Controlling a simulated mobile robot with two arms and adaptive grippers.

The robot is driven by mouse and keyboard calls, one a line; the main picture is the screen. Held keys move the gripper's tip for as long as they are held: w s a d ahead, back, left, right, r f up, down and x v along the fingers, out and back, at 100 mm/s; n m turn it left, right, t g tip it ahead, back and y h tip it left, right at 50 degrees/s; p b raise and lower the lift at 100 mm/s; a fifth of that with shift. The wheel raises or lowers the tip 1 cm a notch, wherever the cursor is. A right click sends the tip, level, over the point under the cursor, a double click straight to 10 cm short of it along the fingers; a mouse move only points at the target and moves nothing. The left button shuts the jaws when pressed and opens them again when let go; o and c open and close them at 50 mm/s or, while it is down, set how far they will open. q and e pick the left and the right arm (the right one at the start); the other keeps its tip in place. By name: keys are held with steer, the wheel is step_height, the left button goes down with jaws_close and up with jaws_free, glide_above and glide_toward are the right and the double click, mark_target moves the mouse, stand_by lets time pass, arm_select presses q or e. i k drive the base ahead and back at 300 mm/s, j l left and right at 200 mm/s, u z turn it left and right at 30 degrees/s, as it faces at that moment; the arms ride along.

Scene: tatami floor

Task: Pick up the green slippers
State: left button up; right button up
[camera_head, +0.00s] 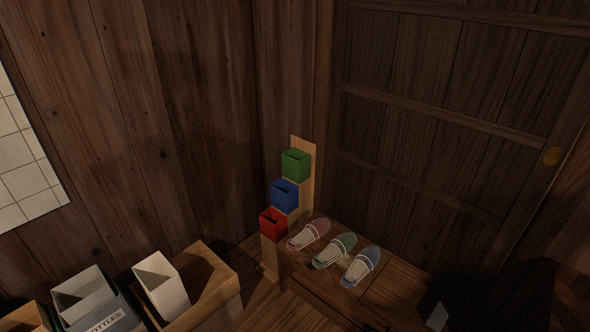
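A green slipper (334,250) lies on a low wooden step (300,279) in the lower middle of the head view. It sits between a red-pink slipper (309,234) on its left and a blue slipper (361,266) on its right. From here I cannot tell whether each is a single slipper or a stacked pair. Neither of my grippers can be made out. Nothing is seen touching the slippers.
Green (296,166), blue (284,196) and red (273,224) boxes rise in steps beside the slippers. A wooden crate (217,286), a white bin (160,286) and a bin marked "BOTTLES" (104,322) stand lower left. Wooden walls close the corner; the lower right is dark.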

mark_target(344, 243)
steer(key=i+j+z, duration=0.1)
steer(key=i, duration=0.45)
steer(key=i+j, duration=0.35)
steer(key=i, duration=0.15)
steer(key=i+j+z, duration=0.15)
steer(key=i, duration=0.35)
steer(key=j, duration=0.1)
